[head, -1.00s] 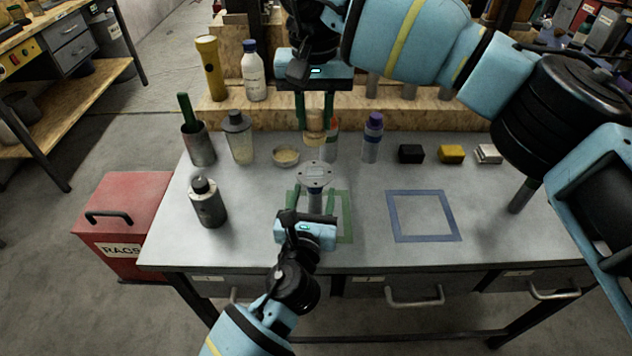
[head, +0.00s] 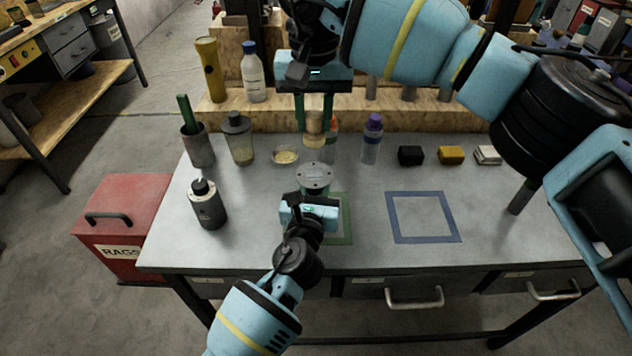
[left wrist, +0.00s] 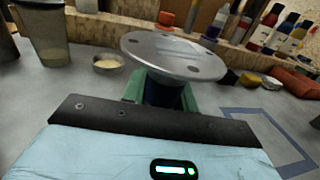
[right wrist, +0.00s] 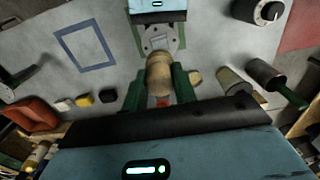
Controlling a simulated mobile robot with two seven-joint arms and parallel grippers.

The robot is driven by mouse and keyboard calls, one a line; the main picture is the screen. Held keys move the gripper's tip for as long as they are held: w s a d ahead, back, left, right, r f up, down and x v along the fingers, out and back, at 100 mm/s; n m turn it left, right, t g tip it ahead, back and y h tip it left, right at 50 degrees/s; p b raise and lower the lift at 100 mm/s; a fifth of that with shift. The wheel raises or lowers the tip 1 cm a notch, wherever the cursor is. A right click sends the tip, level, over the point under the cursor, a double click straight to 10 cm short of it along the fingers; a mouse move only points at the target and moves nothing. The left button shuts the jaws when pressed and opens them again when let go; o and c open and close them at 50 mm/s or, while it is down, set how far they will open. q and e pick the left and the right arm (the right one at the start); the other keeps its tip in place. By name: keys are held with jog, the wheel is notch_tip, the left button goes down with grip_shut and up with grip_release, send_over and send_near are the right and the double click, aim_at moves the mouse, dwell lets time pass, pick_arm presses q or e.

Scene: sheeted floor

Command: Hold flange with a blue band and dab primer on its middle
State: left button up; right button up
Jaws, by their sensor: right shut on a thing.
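The flange is a grey round plate with holes on a neck; its plate shows in the head view (head: 313,177) and left wrist view (left wrist: 172,52). A dark blue band (left wrist: 164,93) shows on the neck under the plate. My left gripper (left wrist: 163,98) has its green fingers on either side of the neck; contact is hard to see. My right gripper (right wrist: 160,88) is shut on a tan, wood-coloured dabber (right wrist: 159,72), also in the head view (head: 314,123). The dabber is above and behind the flange, apart from it in the head view. Its tip is unclear.
A green taped square (head: 343,238) lies by the flange, and a blue taped square (head: 424,240) is empty to the right. A shallow dish (head: 285,157), a purple-capped bottle (head: 371,145), several small blocks (head: 450,155) and a dark canister (head: 207,207) stand around.

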pick_arm(q)
grip_shut()
dwell(0.7)
pick_arm(e)
jog(key=shift+s+a, duration=0.1)
jog(key=shift+a, duration=0.95)
